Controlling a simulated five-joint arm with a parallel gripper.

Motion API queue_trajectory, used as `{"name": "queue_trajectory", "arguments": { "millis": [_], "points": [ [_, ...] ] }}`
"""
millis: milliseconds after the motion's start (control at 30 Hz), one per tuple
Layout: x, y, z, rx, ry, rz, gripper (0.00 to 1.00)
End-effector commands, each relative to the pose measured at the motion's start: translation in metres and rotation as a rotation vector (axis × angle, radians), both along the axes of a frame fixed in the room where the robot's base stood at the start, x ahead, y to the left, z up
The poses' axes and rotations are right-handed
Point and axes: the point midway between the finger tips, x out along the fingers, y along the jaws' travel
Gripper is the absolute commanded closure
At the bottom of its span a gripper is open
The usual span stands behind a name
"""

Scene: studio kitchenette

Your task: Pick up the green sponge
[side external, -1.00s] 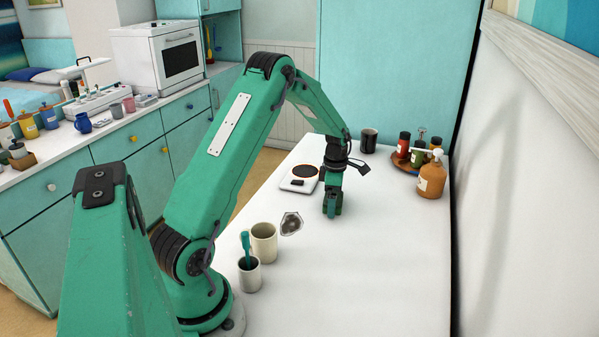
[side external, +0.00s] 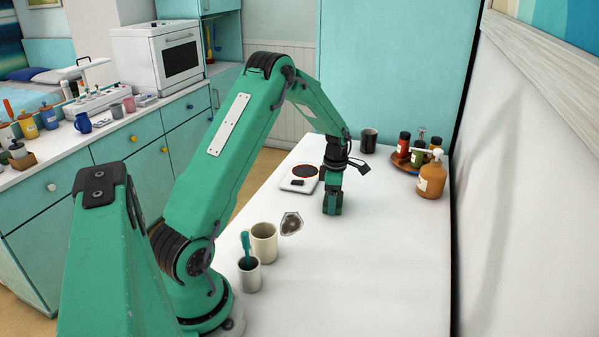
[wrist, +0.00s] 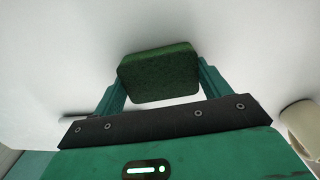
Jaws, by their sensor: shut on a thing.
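The green sponge (wrist: 160,75) is a dark green block with rounded corners, seen in the wrist view between the two fingers of my gripper (wrist: 160,82). My gripper is shut on it, with a finger against each side. In the side external view my gripper (side external: 332,205) points straight down at the white table. The sponge is hard to make out there against the green fingers. I cannot tell from these views whether it touches the tabletop.
A kitchen scale (side external: 299,178) stands close to the left of my gripper. A black mug (side external: 369,140) and a tray with bottles and an orange pump bottle (side external: 432,180) are farther back. A cream mug (side external: 264,243), grey cup (side external: 249,275) and faceted glass (side external: 291,223) stand nearer. The table's front right is clear.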

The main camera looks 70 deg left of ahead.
Motion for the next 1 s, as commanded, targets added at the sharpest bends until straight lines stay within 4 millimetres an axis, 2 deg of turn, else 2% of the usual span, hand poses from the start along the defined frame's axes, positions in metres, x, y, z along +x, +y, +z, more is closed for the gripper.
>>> {"name": "queue_trajectory", "arguments": {
  "millis": [233,400,800,1000],
  "points": [
    [0.001,0.000,0.016,0.002,-0.003,0.000,0.45],
    [0.001,0.000,0.041,0.002,-0.004,0.000,0.45],
    [-0.001,-0.070,0.082,0.001,-0.003,-0.005,0.45],
    [-0.001,-0.098,0.098,0.001,-0.002,-0.003,0.45]
  ]
}}
